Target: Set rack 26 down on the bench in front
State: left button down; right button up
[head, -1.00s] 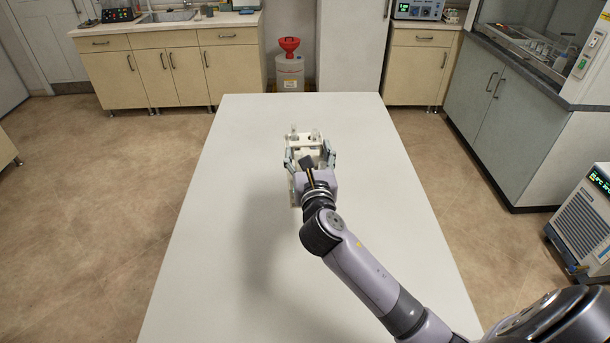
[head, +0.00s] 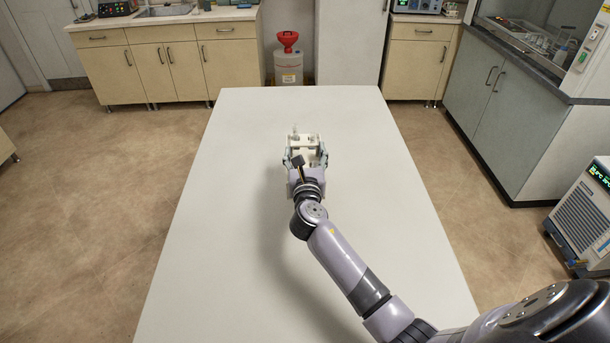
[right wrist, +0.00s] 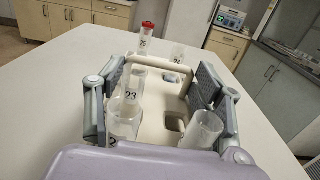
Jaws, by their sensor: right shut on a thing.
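The rack (head: 305,142) is a pale off-white holder over the middle of the white bench (head: 250,130). Labels 25, 24 and 23 can be read on tubes; no 26 shows. My right gripper (head: 307,160) is shut on the rack, one finger on each side, and the rack looks upright. I cannot tell whether its underside touches the bench. My left gripper is not in view.
The bench is clear around the rack. Behind it stand wooden cabinets with a sink (head: 165,10), a white container with a red funnel (head: 288,65) and a fume hood (head: 530,40). A blue-and-white machine (head: 585,215) stands on the floor at right.

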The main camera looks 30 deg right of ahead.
notch_tip(320, 180, down, 2)
grip_shut()
notch_tip(320, 180, down, 4)
jog(key=shift+f+b, duration=0.1)
jog(key=shift+b, duration=0.8)
jog(key=shift+s+a+f, duration=0.1)
jog(key=shift+s+f, duration=0.1)
jog(key=shift+f, duration=0.05)
jog(key=shift+o, duration=2.2)
grip_release()
jog(key=shift+f, duration=0.15)
jog(key=o, duration=0.4)
jog(key=shift+w, duration=0.15)
jog(key=o, duration=1)
jog(key=shift+r, duration=0.3)
